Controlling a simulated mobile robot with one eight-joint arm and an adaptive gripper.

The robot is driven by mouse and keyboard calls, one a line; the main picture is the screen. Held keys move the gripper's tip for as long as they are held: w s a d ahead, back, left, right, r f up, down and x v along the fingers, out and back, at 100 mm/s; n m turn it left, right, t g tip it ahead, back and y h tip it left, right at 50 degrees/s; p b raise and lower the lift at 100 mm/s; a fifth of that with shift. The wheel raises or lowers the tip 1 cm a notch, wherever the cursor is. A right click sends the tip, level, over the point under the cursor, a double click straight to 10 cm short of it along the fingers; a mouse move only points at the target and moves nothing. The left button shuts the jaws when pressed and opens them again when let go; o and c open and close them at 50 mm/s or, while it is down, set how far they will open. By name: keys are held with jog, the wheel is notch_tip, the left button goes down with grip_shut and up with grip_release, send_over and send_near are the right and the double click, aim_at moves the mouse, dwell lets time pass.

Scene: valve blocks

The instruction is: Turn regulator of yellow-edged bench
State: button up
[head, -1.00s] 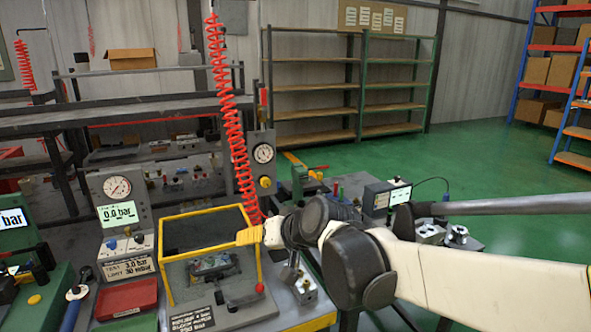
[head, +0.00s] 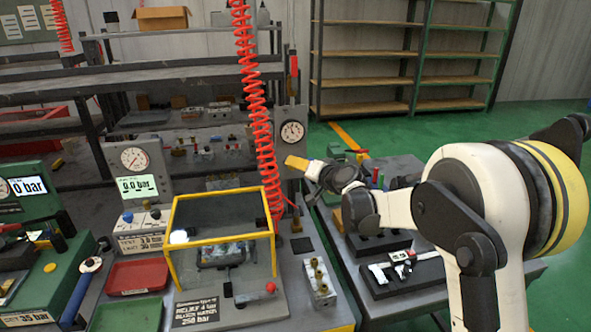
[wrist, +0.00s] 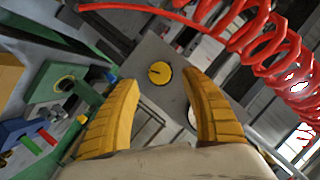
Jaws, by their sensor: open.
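The yellow regulator knob (wrist: 159,73) shows in the wrist view, on a grey plate between my gripper's two fingertips. My gripper (wrist: 163,84) is open, with a yellow finger on each side and nothing between them. The knob appears beyond the fingertips; I cannot tell the exact gap. In the head view my gripper (head: 297,162) is in front of the grey gauge panel (head: 303,113), just below its round gauge (head: 292,132), and hides the knob. The bench with the yellow front edge (head: 343,328) stands below.
A red coiled hose (head: 262,120) hangs just left of the panel and crosses the wrist view's upper right (wrist: 250,35). A yellow-framed clear guard box (head: 223,200) stands on the bench. A brass-fitted block (head: 319,281) lies right of it. Another table with a caliper (head: 393,265) stands right.

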jog(key=b+x, duration=0.1)
jog(key=x, duration=0.3)
jog(key=shift+w+a+f, duration=0.1)
jog(key=shift+w+a, duration=0.05)
jog(key=shift+w, duration=0.15)
grip_shut()
